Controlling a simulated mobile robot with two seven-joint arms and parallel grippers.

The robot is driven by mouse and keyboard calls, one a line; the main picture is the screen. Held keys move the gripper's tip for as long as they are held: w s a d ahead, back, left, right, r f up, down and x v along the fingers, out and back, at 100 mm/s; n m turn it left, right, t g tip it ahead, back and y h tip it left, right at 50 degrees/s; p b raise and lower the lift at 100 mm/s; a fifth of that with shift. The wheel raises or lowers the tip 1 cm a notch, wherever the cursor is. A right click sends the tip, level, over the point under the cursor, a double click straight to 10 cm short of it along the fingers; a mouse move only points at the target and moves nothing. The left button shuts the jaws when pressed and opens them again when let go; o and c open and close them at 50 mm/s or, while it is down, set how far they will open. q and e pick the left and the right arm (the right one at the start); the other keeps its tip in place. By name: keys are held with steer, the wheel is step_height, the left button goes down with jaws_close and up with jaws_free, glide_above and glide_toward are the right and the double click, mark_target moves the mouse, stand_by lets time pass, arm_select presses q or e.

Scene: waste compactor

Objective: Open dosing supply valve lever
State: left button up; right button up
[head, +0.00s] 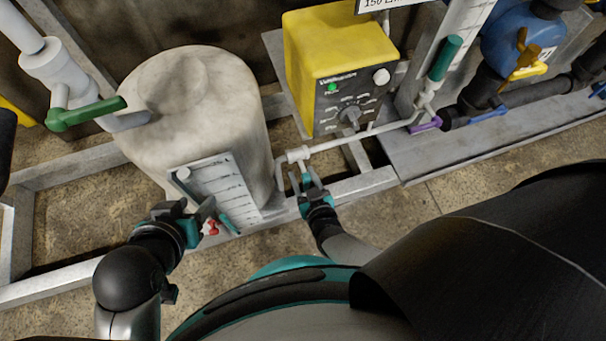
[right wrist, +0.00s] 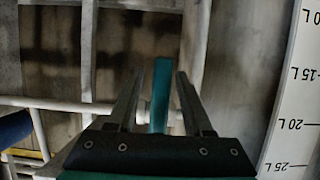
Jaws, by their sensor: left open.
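A teal lever (right wrist: 161,92) stands between the two fingers of my right gripper (right wrist: 160,90) in the right wrist view, with a gap on each side. It appears to belong to the valve on the thin white pipe; I cannot read a label on it. In the head view my right gripper (head: 306,182) is just below the white pipe fitting (head: 298,155), right of the tank, and is open. My left gripper (head: 208,212) is open and empty, low in front of the tank's scale, near a small red tap (head: 211,228).
The pale tank (head: 190,100) with its litre scale (head: 222,188) stands left of the yellow dosing pump (head: 340,60). A larger green handle (head: 88,113) sits on the left pipe. Another green handle (head: 445,58) and a purple lever (head: 426,124) are at the right. Frame rails run low around the tank.

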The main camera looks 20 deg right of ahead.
jaws_close()
stand_by(1.2)
